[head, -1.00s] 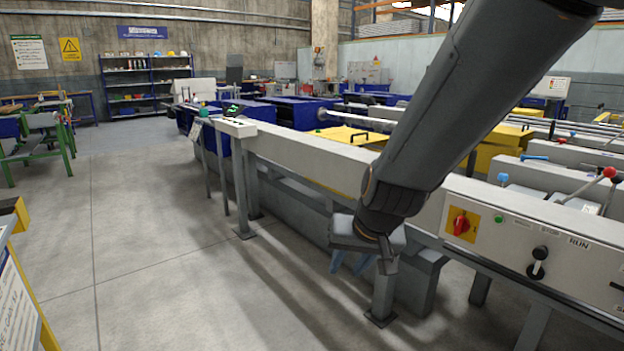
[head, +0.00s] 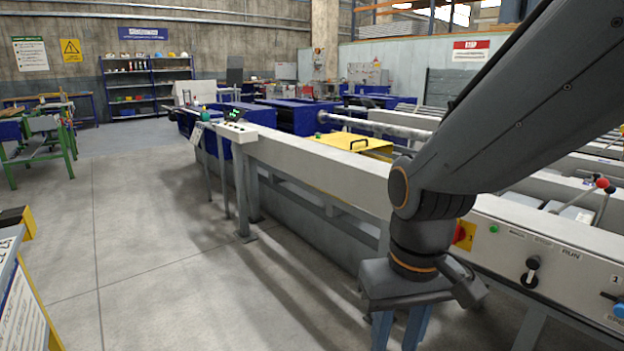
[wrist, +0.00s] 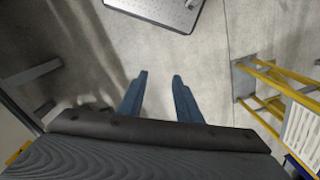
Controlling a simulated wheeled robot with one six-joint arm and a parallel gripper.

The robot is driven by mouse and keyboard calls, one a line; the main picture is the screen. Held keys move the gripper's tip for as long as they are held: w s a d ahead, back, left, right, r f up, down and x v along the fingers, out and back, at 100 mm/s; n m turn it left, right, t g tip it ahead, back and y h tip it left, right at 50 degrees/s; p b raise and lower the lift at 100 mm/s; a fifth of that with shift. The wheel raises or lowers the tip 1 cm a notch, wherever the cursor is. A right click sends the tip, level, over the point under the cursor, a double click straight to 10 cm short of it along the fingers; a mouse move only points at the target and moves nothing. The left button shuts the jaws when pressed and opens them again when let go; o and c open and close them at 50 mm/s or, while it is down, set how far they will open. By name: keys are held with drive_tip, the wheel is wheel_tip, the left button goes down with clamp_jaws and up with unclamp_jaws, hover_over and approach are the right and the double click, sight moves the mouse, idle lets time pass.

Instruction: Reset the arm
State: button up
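My gripper (head: 398,338) hangs from my arm in front of the runout table's grey side in the head view, pointing down. Its blue fingers run to the bottom edge of that picture. In the wrist view, the two blue fingers of my gripper (wrist: 159,76) stand apart. Only bare concrete floor shows between them, so it is open and empty. My arm comes in from the upper right and bends sharply at the wrist. It hides part of the table and part of the red-and-yellow switch (head: 465,235).
The long grey runout table (head: 310,165) runs behind my gripper, with a control panel (head: 550,262) at right. A yellow rail frame (wrist: 275,85) stands at right in the wrist view. A flat grey plate (wrist: 160,8) shows at its top. The floor (head: 150,230) at left is largely clear.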

drive_tip(key=d+r+m+p, duration=0.2)
drive_tip(key=d+r+p, duration=0.5)
drive_tip(key=p, duration=0.5)
drive_tip(key=shift+s, duration=0.25)
drive_tip(key=shift+d, duration=0.1)
